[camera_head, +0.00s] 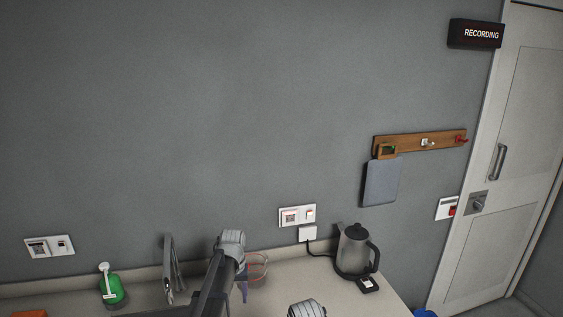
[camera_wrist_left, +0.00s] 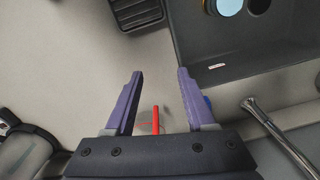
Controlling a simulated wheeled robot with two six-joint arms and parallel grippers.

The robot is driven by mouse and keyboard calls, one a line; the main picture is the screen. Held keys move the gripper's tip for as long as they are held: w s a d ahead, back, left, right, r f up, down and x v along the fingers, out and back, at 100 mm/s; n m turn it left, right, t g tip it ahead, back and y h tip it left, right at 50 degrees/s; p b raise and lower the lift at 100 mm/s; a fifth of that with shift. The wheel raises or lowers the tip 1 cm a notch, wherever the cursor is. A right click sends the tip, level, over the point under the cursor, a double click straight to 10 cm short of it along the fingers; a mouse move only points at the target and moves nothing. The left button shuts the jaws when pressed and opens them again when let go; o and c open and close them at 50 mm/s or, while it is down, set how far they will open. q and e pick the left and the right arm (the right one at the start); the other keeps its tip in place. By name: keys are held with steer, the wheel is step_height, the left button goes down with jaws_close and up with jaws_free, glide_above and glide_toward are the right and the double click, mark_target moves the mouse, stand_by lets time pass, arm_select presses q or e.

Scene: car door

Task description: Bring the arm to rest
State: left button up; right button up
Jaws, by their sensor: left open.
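My left arm comes up from the bottom edge in the head view, and part of my left gripper (camera_head: 242,288) shows as a purple finger above the counter. In the left wrist view both purple fingers of the left gripper (camera_wrist_left: 160,73) are spread apart, with nothing held between them. The gripper is over the pale countertop. A red upright piece (camera_wrist_left: 155,119) by a clear, faint container shows between the finger bases. A clear reddish container (camera_head: 257,268) stands just behind the gripper in the head view. My right gripper is not in view.
A kettle (camera_head: 355,251) stands right of my left arm. A faucet (camera_head: 171,268) and green soap bottle (camera_head: 112,289) are left of it. A dark sink (camera_wrist_left: 250,50) holds round items. The grey wall (camera_head: 200,120) is behind; a door (camera_head: 510,160) is far right.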

arm_select(q)
steer(key=s+d+f, duration=0.1)
steer(key=s+d, duration=0.1)
steer(key=s, duration=0.2)
steer(key=s+d+f+m+b, duration=0.1)
steer(key=s+d, duration=0.1)
steer(key=s, duration=0.2)
steer(key=s+d+m, duration=0.1)
steer(key=s+d, duration=0.1)
steer(key=s, duration=0.2)
steer(key=shift+s+d+f+b, duration=0.3)
steer(key=shift+s+f+b, duration=0.05)
steer(key=shift+f+b, duration=0.05)
steer(key=s+d+f+m+b, duration=0.2)
steer(key=s+d, duration=0.1)
steer(key=s, duration=0.9)
steer(key=shift+d+m+y, duration=0.3)
steer(key=shift+d+y, duration=0.1)
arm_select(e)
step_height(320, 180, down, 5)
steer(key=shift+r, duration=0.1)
